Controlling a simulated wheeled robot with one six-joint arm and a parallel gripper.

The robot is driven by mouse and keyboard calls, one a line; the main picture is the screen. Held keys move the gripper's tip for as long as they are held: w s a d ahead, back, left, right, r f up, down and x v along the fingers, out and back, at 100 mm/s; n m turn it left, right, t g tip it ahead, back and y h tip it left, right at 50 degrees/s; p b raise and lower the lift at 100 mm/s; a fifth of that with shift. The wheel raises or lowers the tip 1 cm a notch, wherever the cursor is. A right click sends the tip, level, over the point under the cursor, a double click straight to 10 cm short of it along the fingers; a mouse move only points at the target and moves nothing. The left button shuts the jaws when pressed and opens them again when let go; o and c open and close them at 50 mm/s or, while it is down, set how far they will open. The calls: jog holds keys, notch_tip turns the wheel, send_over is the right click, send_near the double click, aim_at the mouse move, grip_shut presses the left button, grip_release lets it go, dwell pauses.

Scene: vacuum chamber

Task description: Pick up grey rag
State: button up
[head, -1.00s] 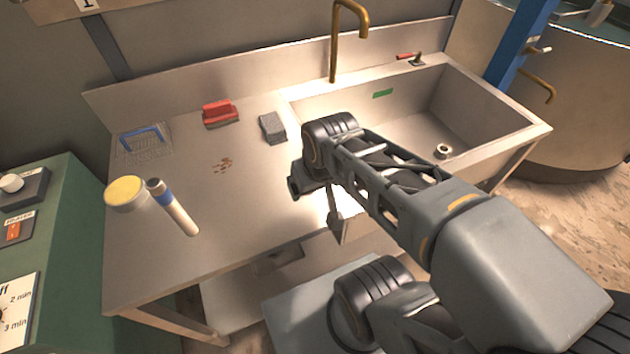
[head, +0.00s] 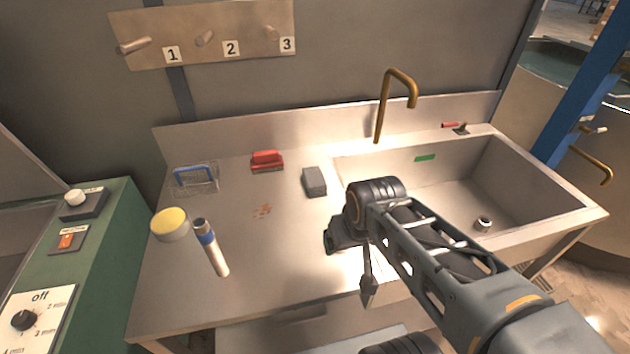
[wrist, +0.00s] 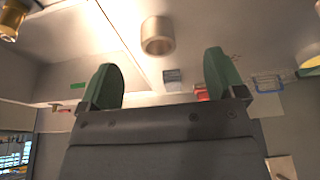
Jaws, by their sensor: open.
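A grey block-like folded piece, which looks like the grey rag (head: 314,181), lies on the metal counter left of the sink. It also shows small in the wrist view (wrist: 172,75), beyond the fingers. My gripper is open in the wrist view (wrist: 163,75), with its two green fingers apart and nothing held between them. In the head view the end of my arm is right of the rag and nearer the front edge, apart from it. My wrist hides part of the counter there.
A brass tap (head: 380,110) rises by the sink (head: 540,215). A hollow beige cylinder (wrist: 158,36) shows in the wrist view.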

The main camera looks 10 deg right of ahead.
jog(key=shift+o, duration=0.4)
jog(key=shift+f, duration=0.15)
jog(key=t+b, duration=0.1)
jog(key=b, duration=0.5)
send_near(315, 178)
jog(key=x, duration=1.1)
jog(key=shift+w+f, duration=0.15)
jog(key=shift+w, duration=0.1)
jog(key=shift+f, duration=0.2)
